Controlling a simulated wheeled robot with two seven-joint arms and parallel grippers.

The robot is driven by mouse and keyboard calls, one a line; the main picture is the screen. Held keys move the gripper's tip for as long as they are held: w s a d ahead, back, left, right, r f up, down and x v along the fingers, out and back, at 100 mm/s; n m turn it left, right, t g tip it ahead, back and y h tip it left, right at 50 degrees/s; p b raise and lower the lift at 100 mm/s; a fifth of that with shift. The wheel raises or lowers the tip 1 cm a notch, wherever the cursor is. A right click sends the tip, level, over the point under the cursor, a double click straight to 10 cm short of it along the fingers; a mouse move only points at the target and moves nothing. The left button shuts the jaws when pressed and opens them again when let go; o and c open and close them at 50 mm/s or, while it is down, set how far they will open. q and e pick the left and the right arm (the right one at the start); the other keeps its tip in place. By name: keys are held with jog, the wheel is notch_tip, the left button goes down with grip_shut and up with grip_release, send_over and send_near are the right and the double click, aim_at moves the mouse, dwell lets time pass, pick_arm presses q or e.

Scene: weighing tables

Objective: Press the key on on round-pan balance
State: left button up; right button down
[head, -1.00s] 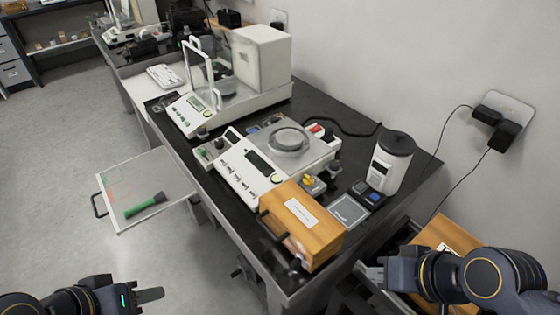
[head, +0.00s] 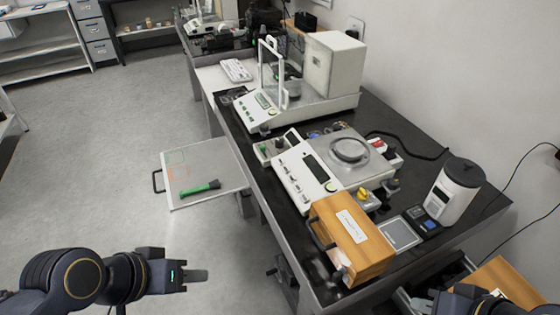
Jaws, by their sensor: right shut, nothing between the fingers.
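The round-pan balance (head: 312,178) stands on the dark table, with a round metal pan (head: 349,150) on top. Its sloped white front panel has a dark display (head: 316,168), several small keys along the left and a round greenish key (head: 331,187) near the display's lower end. Labels are too small to read. My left gripper (head: 196,275) is over the floor at lower left, well away from the table; its fingers look together in side view, so its opening is unclear. My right gripper (head: 422,303) is at the bottom edge, near the open drawer, shut and apart from the balance.
A wooden box (head: 350,236) stands in front of the balance. A draft-shield balance (head: 300,105) stands behind it. A white canister (head: 454,190) and a small square scale (head: 400,233) are at right. A pull-out board (head: 205,172) with a green-handled tool (head: 201,188) juts out left.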

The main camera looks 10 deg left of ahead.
pick_arm(q)
jog(key=shift+c, duration=0.3)
grip_shut()
dwell(1.3)
